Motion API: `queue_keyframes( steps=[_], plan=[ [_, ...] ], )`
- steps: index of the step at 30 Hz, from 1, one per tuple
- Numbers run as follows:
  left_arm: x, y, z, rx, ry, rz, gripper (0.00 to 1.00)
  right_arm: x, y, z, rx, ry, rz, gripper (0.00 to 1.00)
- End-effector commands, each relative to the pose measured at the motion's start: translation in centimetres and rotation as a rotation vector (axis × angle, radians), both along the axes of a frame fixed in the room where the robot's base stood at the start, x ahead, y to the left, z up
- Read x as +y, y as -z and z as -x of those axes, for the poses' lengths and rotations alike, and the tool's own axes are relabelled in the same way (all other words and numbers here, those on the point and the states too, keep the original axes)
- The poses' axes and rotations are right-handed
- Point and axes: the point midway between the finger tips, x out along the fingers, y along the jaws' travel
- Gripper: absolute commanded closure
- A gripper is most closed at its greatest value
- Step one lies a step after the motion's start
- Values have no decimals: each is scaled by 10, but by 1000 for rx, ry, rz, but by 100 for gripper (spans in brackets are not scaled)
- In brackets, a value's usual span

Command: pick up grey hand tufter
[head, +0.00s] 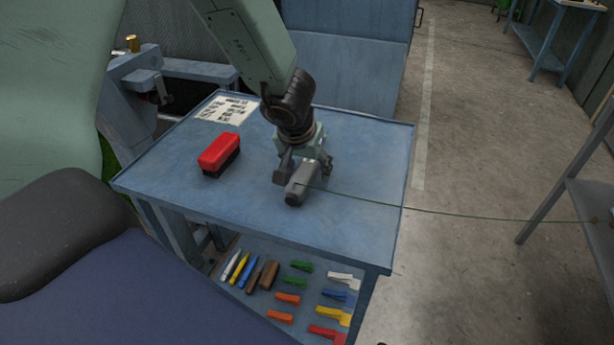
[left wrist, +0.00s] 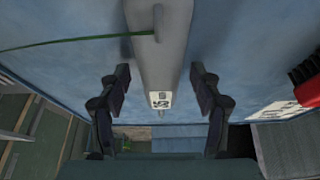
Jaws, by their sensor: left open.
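The grey hand tufter (head: 298,188) lies on the blue table (head: 365,160), with a green yarn running from it to the right. My left gripper (head: 304,172) is right over the tufter, pointing down at it. In the left wrist view the tufter (left wrist: 160,60) stands between the two open fingers of my left gripper (left wrist: 160,90), with a gap on each side. A white label with dark marks shows on its near end. The gripper hides part of the tufter in the head view. My right gripper is not in view.
A red and black box (head: 219,153) and a printed sheet (head: 228,109) lie left of the tufter. The lower shelf holds several coloured tools (head: 288,298). The green yarn (head: 450,212) stretches right to a grey rack (head: 570,185). The table's right side is clear.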

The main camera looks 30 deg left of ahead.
Motion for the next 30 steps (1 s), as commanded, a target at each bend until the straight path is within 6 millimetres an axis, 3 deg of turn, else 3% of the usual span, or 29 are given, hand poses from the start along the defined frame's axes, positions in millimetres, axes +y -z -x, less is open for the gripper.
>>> queue_keyframes(
  steps=[5,27,30],
  plan=[
    [0,-2,0,0,0,0,38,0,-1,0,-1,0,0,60],
    [0,-1,1,1,0,-1,100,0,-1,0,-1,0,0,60],
    [0,-2,0,0,0,0,100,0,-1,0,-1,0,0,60]
  ],
)
